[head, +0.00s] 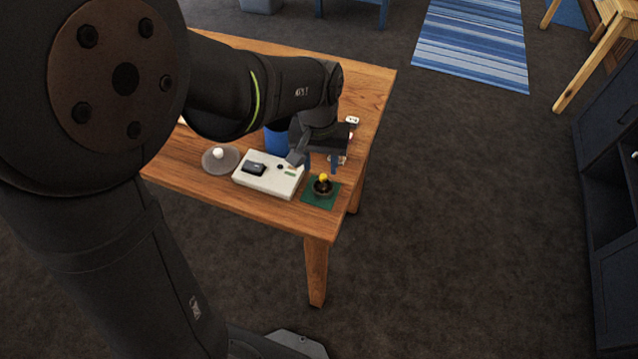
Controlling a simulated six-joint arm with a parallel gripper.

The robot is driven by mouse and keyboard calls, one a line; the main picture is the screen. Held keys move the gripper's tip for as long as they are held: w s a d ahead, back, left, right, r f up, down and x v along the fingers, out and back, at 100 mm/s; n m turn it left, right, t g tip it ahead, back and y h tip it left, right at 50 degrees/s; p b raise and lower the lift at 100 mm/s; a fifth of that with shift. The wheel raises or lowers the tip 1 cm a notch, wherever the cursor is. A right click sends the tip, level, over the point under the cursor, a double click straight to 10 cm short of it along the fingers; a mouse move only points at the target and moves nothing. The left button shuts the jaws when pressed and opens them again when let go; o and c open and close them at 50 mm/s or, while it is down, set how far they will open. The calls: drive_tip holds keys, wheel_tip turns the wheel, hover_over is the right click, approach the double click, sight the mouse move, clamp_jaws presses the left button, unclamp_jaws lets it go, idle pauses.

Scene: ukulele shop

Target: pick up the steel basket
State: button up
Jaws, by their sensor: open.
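I cannot make out a steel basket for certain. A small dark round container (322,188) with a yellow ball (323,178) at its top sits on a green mat (310,200) near the table's front right corner; it is too small to tell whether it is the basket. My gripper (320,166) is open and points down just above and behind this container, with nothing seen between its fingers. My arm and gripper hide part of the table behind them.
On the wooden table (215,190), a white box (268,183) bears a black item (254,168). Left of it is a grey disc (210,165) with a white ball (218,153). A blue container (276,142) stands behind, partly hidden. A small white item (352,120) lies near the right edge.

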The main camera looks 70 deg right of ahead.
sight(323, 175)
drive_tip(key=f, duration=0.5)
drive_tip(key=shift+s, duration=0.3)
clamp_jaws()
